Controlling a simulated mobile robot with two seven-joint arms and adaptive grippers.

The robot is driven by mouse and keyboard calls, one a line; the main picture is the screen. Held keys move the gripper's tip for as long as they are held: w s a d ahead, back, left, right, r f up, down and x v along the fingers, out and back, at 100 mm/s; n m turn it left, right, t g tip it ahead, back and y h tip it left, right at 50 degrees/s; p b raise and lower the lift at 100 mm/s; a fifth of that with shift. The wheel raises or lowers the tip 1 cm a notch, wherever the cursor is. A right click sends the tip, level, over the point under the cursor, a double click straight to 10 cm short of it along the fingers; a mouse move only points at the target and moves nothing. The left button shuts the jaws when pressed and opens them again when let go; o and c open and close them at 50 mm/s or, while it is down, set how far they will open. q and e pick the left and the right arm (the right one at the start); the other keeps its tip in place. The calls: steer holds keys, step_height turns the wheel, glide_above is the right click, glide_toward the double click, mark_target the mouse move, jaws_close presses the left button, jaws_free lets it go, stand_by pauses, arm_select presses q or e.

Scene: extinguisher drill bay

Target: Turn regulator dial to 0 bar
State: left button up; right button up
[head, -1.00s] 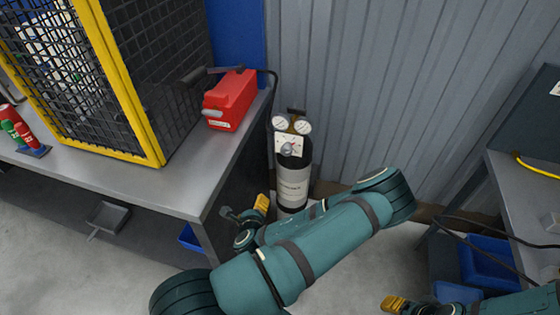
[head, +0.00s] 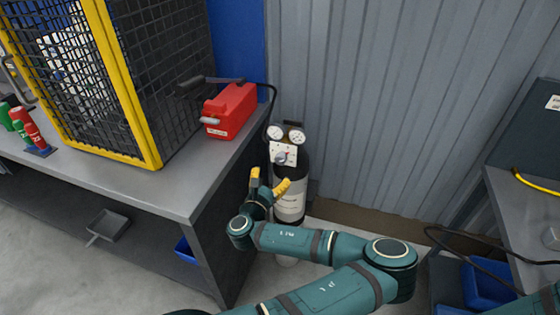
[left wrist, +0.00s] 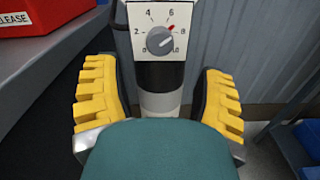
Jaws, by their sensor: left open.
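The regulator dial (head: 281,157) is a grey knob on a white plate at the top of a dark cylinder (head: 291,207) with a pale label. In the left wrist view the dial (left wrist: 160,40) sits top centre, its red mark between 6 and 8. The 2 and 4 are on its left, and the lowest numbers are partly unclear. My left gripper (head: 269,180) is open and empty, just below and in front of the dial. In the left wrist view its yellow fingers (left wrist: 160,86) stand either side of the cylinder, apart from the dial. My right gripper is out of view.
Two round gauges (head: 286,134) top the regulator. A grey workbench (head: 150,190) with a red box (head: 229,111) and a yellow-framed mesh cage (head: 130,85) stands close on the left. A corrugated wall (head: 400,110) is behind. Another bench with a blue bin (head: 488,284) is at right.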

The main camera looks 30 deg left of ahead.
mark_target(279, 162)
arm_select(q)
steer(key=b+x, duration=0.1)
steer(key=x, duration=0.8)
steer(key=shift+o, duration=0.2)
steer(key=shift+s, duration=0.1)
steer(key=c, duration=1.2)
